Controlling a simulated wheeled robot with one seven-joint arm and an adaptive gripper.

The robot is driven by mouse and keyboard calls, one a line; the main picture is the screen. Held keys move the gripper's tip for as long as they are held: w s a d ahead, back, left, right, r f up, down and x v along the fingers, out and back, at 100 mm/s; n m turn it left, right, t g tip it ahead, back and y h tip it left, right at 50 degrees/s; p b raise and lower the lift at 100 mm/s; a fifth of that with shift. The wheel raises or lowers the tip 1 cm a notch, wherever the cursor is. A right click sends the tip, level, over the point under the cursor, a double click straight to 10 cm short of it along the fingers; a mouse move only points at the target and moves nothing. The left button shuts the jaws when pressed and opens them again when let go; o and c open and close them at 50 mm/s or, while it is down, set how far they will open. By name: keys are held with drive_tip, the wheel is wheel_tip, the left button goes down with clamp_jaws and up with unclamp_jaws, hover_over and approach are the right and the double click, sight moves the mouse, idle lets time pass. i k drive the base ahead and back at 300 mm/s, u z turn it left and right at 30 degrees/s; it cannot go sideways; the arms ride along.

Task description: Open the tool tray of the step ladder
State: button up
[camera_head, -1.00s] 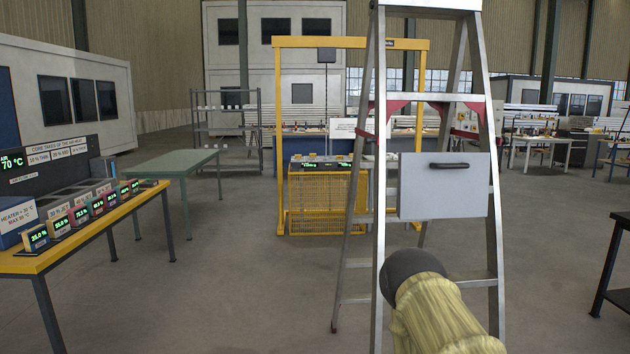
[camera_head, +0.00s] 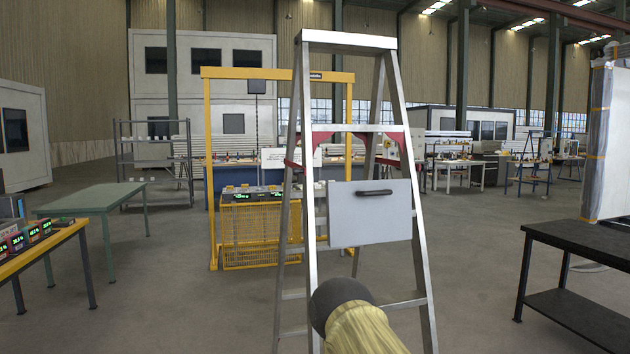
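The step ladder (camera_head: 310,90) stands upright and spread in the middle of the head view, with aluminium rails and red brackets. Its tool tray (camera_head: 370,228) is a flat light-grey panel, upright against the front rails at mid height. A dark bar handle (camera_head: 374,192) sits near the panel's top edge. My arm, with a yellowish sleeve and a dark rounded end, reaches up from the bottom edge in front of the ladder, below the tray. No gripper fingers can be made out. The ladder's lower front is partly hidden by my arm.
A black two-level table (camera_head: 575,240) stands at the right. A green table (camera_head: 95,198) and a yellow-topped table (camera_head: 45,250) with displays stand at the left. A yellow frame (camera_head: 208,170) stands behind the ladder. Grey floor is open on both sides of the ladder.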

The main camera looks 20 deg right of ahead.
sight(364, 211)
drive_tip(key=k, duration=1)
drive_tip(key=z, duration=0.85)
drive_tip(key=i, duration=1.35)
drive_tip(key=u, duration=0.65)
